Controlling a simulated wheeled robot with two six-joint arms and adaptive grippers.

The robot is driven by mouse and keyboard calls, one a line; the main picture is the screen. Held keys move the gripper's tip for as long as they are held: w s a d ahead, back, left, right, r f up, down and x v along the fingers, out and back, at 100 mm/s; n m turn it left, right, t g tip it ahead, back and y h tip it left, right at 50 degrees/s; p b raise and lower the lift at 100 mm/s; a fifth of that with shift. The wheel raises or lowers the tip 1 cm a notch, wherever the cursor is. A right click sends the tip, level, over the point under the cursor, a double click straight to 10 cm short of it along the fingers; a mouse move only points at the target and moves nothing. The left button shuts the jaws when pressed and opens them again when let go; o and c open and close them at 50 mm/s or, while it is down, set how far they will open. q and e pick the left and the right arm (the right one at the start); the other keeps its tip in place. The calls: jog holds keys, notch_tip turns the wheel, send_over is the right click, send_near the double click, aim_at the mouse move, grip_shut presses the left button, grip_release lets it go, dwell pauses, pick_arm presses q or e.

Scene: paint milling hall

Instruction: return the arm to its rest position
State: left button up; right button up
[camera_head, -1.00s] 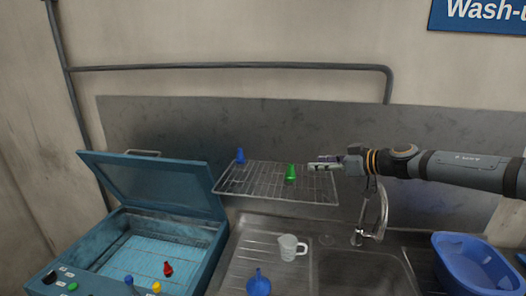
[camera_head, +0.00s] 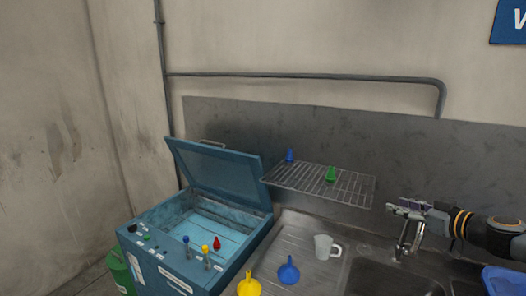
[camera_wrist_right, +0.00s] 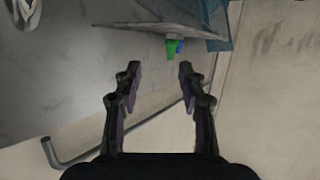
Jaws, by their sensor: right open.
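My right gripper (camera_head: 408,209) is open and empty. It is held in the air over the sink, to the right of the wire rack and apart from it. In the right wrist view its two fingers (camera_wrist_right: 158,85) are spread with nothing between them. A green funnel (camera_head: 331,174) stands on the wire rack (camera_head: 350,190), and a blue one (camera_head: 290,156) stands at the rack's left end. The green funnel also shows beyond the fingertips in the right wrist view (camera_wrist_right: 171,49). My left gripper is not in view.
A blue machine with its lid open (camera_head: 215,172) stands at left, with small red, yellow and blue items at its front. A clear jug (camera_head: 326,247), a blue funnel (camera_head: 288,271) and a yellow funnel (camera_head: 249,285) are on the drainer. A tap (camera_head: 404,240) stands close below my right gripper.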

jog(key=s+a+f+m+g+h, duration=0.15)
jog(key=s+f+h, duration=0.35)
jog(key=f, duration=0.7)
jog(key=s+a+f+m+g+h, duration=0.1)
jog(key=s+a+f+m+h, duration=0.15)
jog(key=s+f, duration=0.7)
jog(key=s+a+f+g+y, duration=0.1)
jog(key=s+a+f+g, duration=0.35)
jog(key=s, duration=0.35)
jog(key=s+a+f+g+y, duration=0.1)
jog(key=s+a+f+g, duration=0.25)
jog(key=s+a, duration=0.35)
jog(key=s+d+f+b, duration=0.1)
jog(key=d+f+b, duration=0.1)
jog(key=f, duration=1.3)
jog(key=s+d+f+b, duration=0.1)
jog(key=s+d+f, duration=0.1)
jog(key=f, duration=1.3)
pick_arm(q)
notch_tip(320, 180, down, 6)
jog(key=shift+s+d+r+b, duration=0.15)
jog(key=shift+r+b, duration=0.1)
jog(key=shift+b, duration=0.95)
pick_arm(e)
jog(key=s+d+f+g, duration=0.1)
jog(key=s+f+g, duration=0.1)
jog(key=s+f, duration=1.6)
jog(key=shift+s+d+f+m, duration=0.2)
jog(key=shift+s+f+m, duration=0.15)
jog(key=shift+f, duration=0.2)
